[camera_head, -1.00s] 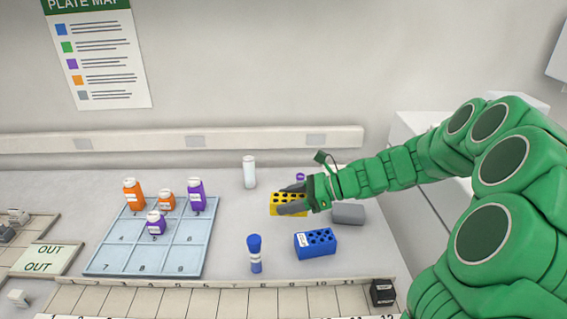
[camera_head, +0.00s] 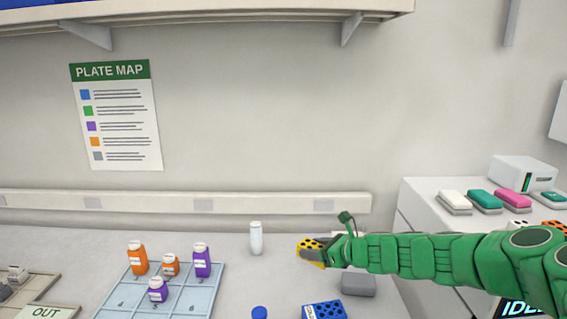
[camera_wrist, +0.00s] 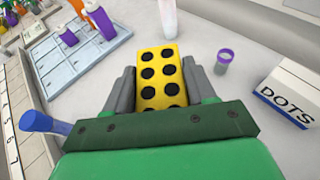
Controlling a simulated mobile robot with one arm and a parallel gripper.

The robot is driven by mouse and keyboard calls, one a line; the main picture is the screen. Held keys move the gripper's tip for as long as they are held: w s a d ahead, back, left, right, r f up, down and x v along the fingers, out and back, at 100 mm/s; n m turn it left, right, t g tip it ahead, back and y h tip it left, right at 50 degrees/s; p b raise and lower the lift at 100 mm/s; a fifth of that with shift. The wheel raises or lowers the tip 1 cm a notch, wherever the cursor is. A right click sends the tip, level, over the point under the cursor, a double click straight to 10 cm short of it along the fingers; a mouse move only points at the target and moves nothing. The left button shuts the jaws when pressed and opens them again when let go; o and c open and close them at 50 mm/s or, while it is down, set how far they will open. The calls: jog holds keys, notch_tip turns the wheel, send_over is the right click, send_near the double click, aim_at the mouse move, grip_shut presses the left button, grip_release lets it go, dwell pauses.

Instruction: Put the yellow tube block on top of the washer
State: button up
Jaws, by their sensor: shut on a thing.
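The yellow tube block (camera_head: 309,246) has round dark holes in its top. My gripper (camera_head: 313,251) is shut on it and holds it above the bench, right of a white bottle. In the wrist view the block (camera_wrist: 160,75) sits between my two grey fingers (camera_wrist: 161,88), its holed top facing the camera. A white boxy device (camera_head: 523,173) with a dark and green front panel stands on the white cabinet at right; I cannot tell for sure that it is the washer.
A blue tube rack (camera_head: 323,310) and a grey box (camera_head: 358,284) lie near my forearm. The white bottle (camera_head: 256,238) stands left of the gripper. A blue tray (camera_head: 187,299) holds orange and purple bottles. Coloured boxes (camera_head: 484,200) line the cabinet top (camera_head: 425,200). A shelf (camera_head: 240,15) hangs above.

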jog(key=w+d+r+m+t+h, duration=0.4)
jog(key=w+d+r+m+h, duration=0.2)
jog(key=w, duration=0.1)
jog(key=shift+d+m, duration=0.15)
jog(key=shift+m, duration=0.15)
jog(key=shift+r, duration=0.1)
